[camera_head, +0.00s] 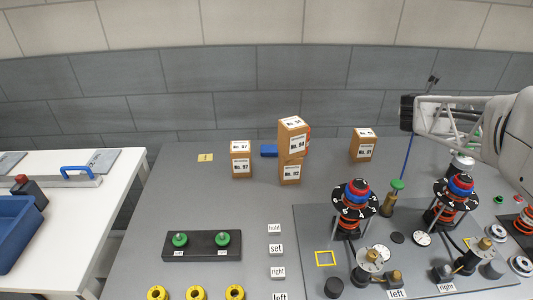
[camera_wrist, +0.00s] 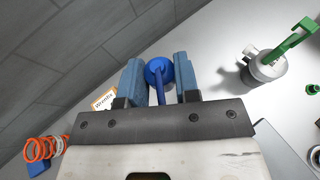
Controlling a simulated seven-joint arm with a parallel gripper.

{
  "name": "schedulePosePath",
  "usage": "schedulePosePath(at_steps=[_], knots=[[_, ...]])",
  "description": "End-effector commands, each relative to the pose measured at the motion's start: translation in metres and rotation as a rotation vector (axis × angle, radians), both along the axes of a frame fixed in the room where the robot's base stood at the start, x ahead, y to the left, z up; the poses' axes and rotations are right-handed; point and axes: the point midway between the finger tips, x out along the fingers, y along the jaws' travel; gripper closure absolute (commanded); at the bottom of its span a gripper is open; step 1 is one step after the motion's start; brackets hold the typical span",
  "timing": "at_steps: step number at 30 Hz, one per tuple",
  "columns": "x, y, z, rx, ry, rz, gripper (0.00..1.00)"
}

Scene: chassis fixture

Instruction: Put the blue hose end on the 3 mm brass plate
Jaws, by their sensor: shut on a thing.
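My gripper (camera_wrist: 160,80) is shut on the blue hose end (camera_wrist: 158,70), which sits between its two blue-grey fingers in the wrist view. In the head view my gripper (camera_head: 409,114) is at the upper right, above the grey table. The thin blue hose (camera_head: 406,158) hangs from it, down toward a green-topped brass fitting (camera_head: 389,204); I cannot tell whether they touch. Small brass parts stand on posts near the left (camera_head: 372,255) and right (camera_head: 485,243) signs. No 3 mm marking is readable, so I cannot tell which is the brass plate.
Two dial stands with red and blue tops, left (camera_head: 357,194) and right (camera_head: 459,190), rise from the darker board. Cardboard boxes (camera_head: 291,140) stand at the back. A black block (camera_head: 202,245) with two green knobs lies front left. The table's left middle is clear.

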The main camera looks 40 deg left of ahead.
Motion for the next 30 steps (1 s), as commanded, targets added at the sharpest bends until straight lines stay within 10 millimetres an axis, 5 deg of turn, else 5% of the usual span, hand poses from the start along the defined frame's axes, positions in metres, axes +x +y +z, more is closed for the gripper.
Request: schedulePosePath(at_steps=[17, 30], knots=[[-0.067, 0.157, 0.018, 0.000, 0.001, 0.108, 0.95], [-0.139, 0.269, 0.028, 0.000, 0.001, 0.196, 0.95]])
